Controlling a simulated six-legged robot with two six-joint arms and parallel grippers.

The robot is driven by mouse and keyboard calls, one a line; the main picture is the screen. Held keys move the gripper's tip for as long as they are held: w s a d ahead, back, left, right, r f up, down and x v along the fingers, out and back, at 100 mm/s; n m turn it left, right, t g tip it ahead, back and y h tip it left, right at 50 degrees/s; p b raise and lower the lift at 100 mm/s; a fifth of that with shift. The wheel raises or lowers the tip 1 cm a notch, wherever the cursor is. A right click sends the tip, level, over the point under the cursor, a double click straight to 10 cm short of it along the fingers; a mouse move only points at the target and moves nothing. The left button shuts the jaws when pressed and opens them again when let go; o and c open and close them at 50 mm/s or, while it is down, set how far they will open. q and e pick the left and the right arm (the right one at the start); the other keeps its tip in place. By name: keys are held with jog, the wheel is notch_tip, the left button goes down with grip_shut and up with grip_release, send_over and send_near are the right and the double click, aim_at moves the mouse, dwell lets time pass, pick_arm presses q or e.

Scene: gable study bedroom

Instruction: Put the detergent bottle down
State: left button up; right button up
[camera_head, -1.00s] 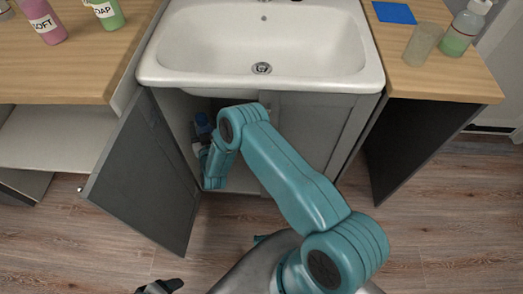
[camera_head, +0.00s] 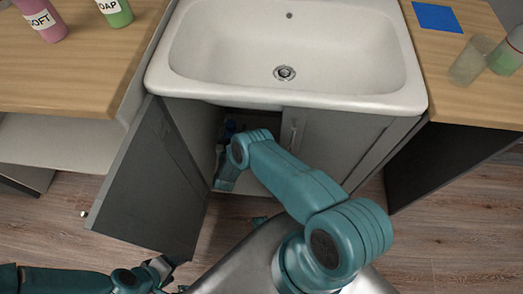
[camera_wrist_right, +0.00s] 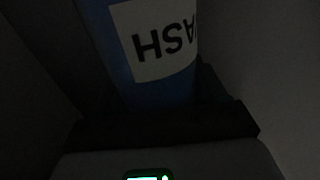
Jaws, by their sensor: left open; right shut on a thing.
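The detergent bottle (camera_wrist_right: 155,75) is blue with a white label, upside down in the right wrist view and reading "ASH" in part. My right gripper (camera_wrist_right: 160,122) is a dark bar across its lower end there, shut on it. In the head view my right arm reaches into the open cabinet (camera_head: 205,125) under the sink, and its fingers are hidden. A small blue patch, perhaps the bottle, shows dimly inside. My left gripper (camera_head: 165,268) is open and empty, low at the left, below the cabinet door. Whether the bottle touches the cabinet floor cannot be told.
The open left door (camera_head: 150,185) stands out towards me, between the left gripper and the cabinet opening. The right door (camera_head: 325,140) is shut. The white sink (camera_head: 285,100) overhangs the opening. Pink and green bottles stand on the left counter (camera_head: 75,85).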

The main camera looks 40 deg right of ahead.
notch_tip(320, 180, down, 19)
jog(key=b, duration=1.5)
jog(key=o, duration=1.3)
jog(key=shift+s+a+f, duration=0.1)
